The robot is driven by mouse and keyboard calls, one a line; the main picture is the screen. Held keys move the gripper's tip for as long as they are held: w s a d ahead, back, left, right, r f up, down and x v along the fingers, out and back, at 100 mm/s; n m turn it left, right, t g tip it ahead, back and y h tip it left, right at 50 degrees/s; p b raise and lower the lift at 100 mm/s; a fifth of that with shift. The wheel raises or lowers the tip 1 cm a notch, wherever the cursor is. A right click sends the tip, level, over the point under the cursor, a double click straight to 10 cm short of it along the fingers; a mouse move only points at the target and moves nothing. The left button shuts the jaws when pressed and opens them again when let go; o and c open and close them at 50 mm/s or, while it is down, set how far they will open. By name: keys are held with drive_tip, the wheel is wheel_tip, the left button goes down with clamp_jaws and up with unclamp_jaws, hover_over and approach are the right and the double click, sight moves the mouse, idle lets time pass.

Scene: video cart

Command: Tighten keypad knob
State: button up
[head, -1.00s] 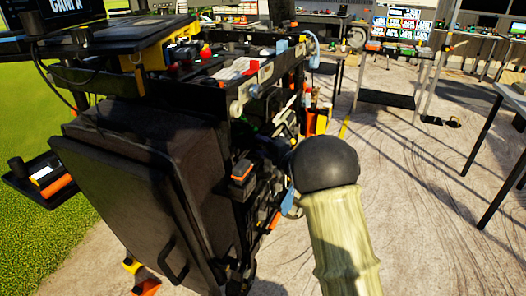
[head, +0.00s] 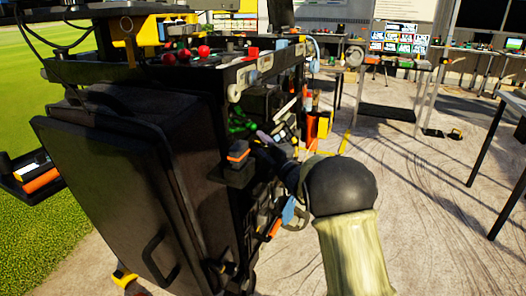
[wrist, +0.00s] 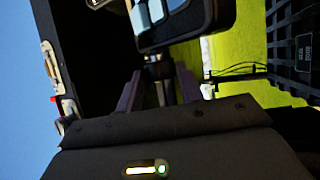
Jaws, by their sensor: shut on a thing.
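In the wrist view the keypad (wrist: 185,28), a dark device with a pale rounded edge, is at the top and cut off by the frame. Below it a short grey metallic knob (wrist: 158,70) on a stem sits between the two fingers of my gripper (wrist: 158,88). The fingers are shut on it; the exact contact is in shadow. In the head view my gripper (head: 268,142) reaches the right side of the cart (head: 130,170). There my own arm and the cart's clutter hide most of the knob and keypad.
The cart's upper shelf (head: 170,72) holds red knobs and other gear. An orange-topped block (head: 238,155) juts from the cart's side close to my gripper. Tables with monitors (head: 400,38) stand at the back. The floor (head: 420,200) to the right is open.

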drive_tip(key=shift+a+f, duration=0.15)
drive_tip(key=shift+f, duration=0.05)
drive_tip(key=o, duration=1)
drive_tip(key=shift+r, duration=0.1)
drive_tip(key=p+v, duration=0.2)
drive_tip(key=v, duration=1.5)
drive_tip(key=shift+s+d+p, duration=0.2)
drive_tip(key=shift+d+p, duration=0.05)
drive_tip(key=shift+p, duration=0.1)
